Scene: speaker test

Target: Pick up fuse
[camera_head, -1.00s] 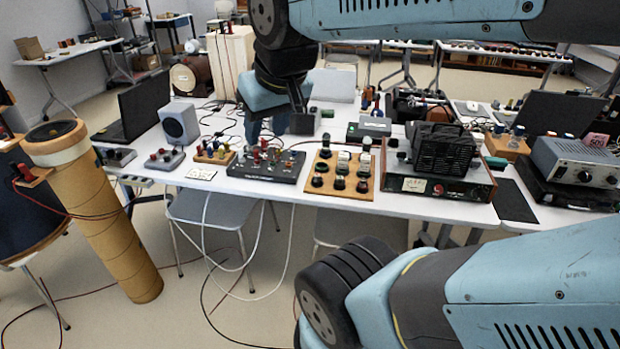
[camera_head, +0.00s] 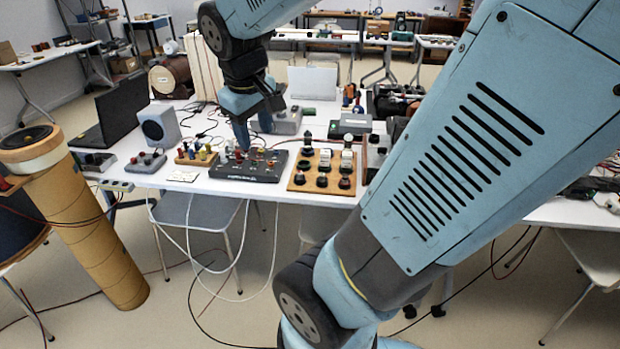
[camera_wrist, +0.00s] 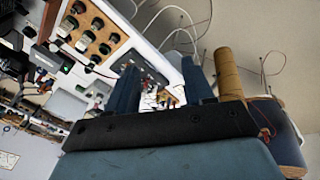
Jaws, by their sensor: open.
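I cannot make out the fuse for certain in either view; the small parts on the table are too small to tell apart. My gripper (camera_head: 256,134) is open and empty, pointing down over the table behind a black control box (camera_head: 230,172) with small coloured knobs and plugs. In the wrist view my two blue fingers (camera_wrist: 160,72) stand apart. The black box (camera_wrist: 150,68) and small parts on the white table show beyond and between them.
A wooden board (camera_head: 298,182) with several black knobs lies right of the box. A small wooden block with coloured plugs (camera_head: 196,155), a grey speaker (camera_head: 160,127) and a laptop (camera_head: 112,112) stand left. A cardboard tube (camera_head: 85,225) leans before the table. My arm hides the table's right part.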

